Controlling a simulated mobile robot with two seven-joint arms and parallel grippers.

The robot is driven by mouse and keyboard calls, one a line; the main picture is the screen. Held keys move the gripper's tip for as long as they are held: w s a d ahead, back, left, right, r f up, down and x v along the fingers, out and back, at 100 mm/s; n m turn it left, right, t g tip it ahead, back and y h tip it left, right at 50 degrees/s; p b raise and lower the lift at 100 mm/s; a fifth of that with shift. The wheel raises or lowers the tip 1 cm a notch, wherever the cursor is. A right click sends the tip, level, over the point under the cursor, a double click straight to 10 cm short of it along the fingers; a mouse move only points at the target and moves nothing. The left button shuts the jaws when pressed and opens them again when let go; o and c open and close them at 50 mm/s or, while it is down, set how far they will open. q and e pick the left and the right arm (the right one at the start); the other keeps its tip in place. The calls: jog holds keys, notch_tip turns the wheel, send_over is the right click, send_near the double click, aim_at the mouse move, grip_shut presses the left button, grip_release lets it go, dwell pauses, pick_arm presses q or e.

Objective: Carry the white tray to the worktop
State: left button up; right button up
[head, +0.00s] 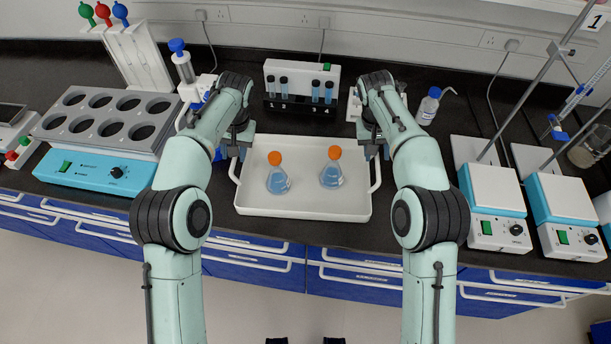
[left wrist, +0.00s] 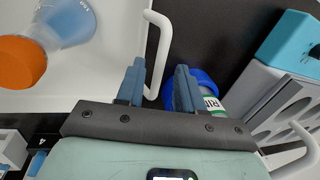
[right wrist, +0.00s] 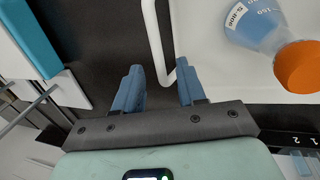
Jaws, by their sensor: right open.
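The white tray (head: 300,213) sits on the black worktop near its front edge, with a handle at each side. Two flasks of blue liquid with orange caps, a left one (head: 278,181) and a right one (head: 331,175), stand upright in it. My left gripper (head: 236,150) is at the tray's left handle. In the left wrist view that handle (left wrist: 163,40) runs between the parted fingers. My right gripper (head: 372,150) is at the right handle. In the right wrist view the handle (right wrist: 154,40) shows between its open fingers. Neither gripper visibly pinches a handle.
A blue block heater (head: 100,170) stands left. Hotplate stirrers (head: 497,205) stand right. A tube rack (head: 302,85) is behind the tray, and a wash bottle (head: 428,108) is behind my right arm. A blue-lidded bottle (left wrist: 207,85) is close to my left gripper.

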aim_at(234, 160)
pick_arm(q)
jog(key=shift+x, duration=2.2)
pick_arm(e)
jog(key=shift+x, duration=2.25)
pick_arm(q)
grip_shut()
pick_arm(e)
grip_shut()
pick_arm(q)
jog(key=shift+r, duration=0.1)
pick_arm(e)
jog(key=shift+r, duration=0.1)
